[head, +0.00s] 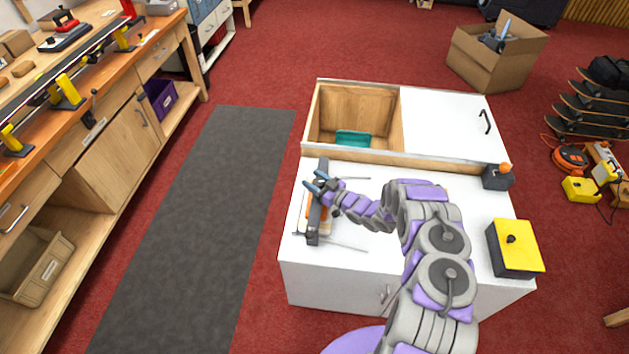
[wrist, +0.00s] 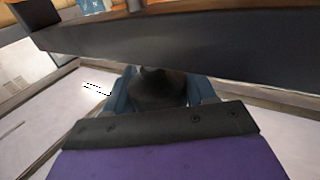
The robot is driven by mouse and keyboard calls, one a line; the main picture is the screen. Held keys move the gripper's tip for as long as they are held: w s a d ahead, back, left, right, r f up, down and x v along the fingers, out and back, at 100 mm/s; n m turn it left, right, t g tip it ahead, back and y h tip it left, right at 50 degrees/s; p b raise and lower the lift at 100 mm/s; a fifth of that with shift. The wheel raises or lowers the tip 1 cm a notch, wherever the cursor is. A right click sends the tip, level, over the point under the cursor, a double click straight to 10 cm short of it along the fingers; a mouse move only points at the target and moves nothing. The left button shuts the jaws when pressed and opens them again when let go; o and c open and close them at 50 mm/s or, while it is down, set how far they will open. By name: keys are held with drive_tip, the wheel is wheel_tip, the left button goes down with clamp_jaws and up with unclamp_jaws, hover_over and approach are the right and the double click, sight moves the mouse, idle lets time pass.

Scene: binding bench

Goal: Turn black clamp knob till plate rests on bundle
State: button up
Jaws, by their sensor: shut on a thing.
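The clamp's dark bar (head: 314,222) lies across the left part of the white bench top, and in the wrist view it fills the upper middle (wrist: 190,45). My gripper (head: 318,185) is at the bar's far end, with its blue fingers shut on the black clamp knob (wrist: 158,88). In the wrist view a finger stands on each side of the knob. The bundle (head: 303,216) shows as pale and orange edges beside the bar. The bar hides most of it, so I cannot tell whether the plate touches it.
Behind the clamp is an open wooden bin (head: 365,103) with a teal item inside. A yellow-topped box (head: 516,248) and a small dark box (head: 497,178) stand at the bench's right. A long workbench (head: 95,130) runs along the left, past a grey floor mat (head: 195,235).

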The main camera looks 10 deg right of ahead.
drive_tip(key=c, duration=0.3)
drive_tip(key=shift+r+m+h+p, duration=0.15)
drive_tip(key=shift+m+h+p, duration=0.15)
drive_tip(key=shift+p, duration=0.35)
drive_tip(key=shift+c, duration=0.2)
drive_tip(key=shift+w+d+f+m+t+h+p, duration=0.1)
drive_tip(key=shift+d+f+m+t+h+p, duration=0.1)
drive_tip(key=shift+m+t+h+p, duration=0.4)
drive_tip(key=o, duration=0.9)
drive_tip(key=shift+o, duration=0.2)
drive_tip(key=p+v, duration=0.2)
drive_tip(key=v, duration=1.5)
drive_tip(key=shift+s, duration=0.3)
drive_tip(key=shift+w, duration=0.1)
